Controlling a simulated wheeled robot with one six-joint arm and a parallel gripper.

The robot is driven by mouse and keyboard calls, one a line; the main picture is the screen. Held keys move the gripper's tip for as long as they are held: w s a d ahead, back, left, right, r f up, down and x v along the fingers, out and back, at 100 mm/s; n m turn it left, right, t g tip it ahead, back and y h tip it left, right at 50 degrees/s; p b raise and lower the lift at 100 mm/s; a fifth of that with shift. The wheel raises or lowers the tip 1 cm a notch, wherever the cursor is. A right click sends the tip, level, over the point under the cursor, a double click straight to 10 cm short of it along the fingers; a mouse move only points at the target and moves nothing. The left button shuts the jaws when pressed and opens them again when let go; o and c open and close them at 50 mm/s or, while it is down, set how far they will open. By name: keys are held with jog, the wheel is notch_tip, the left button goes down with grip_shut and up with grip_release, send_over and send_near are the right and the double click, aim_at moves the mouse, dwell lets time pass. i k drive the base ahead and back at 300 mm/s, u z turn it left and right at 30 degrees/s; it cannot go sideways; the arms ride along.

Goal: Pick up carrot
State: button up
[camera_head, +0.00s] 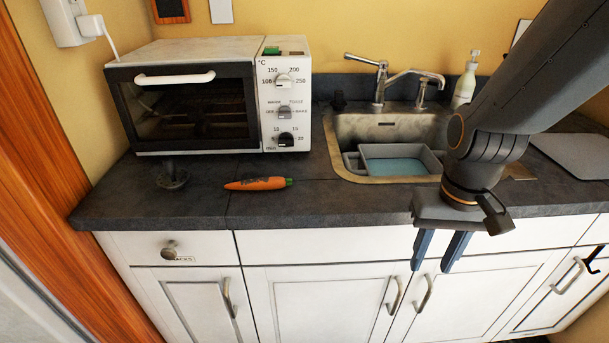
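The carrot (258,184) is orange with a small green end at its right. It lies on the dark countertop (320,203), in front of the toaster oven. My gripper (433,268) points down in front of the cabinet doors at the right. Its two blue fingers are apart with nothing between them. The gripper is well to the right of the carrot and does not touch it.
A white toaster oven (213,98) stands behind the carrot. A dark round object (172,178) is left of it. A sink (390,128) with a grey tub (399,152) lies right. The counter between carrot and sink is clear.

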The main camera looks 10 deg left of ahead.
aim_at(266, 183)
jog(key=z, duration=0.2)
jog(key=k, duration=0.6)
jog(key=u, duration=1.05)
jog(key=i, duration=0.35)
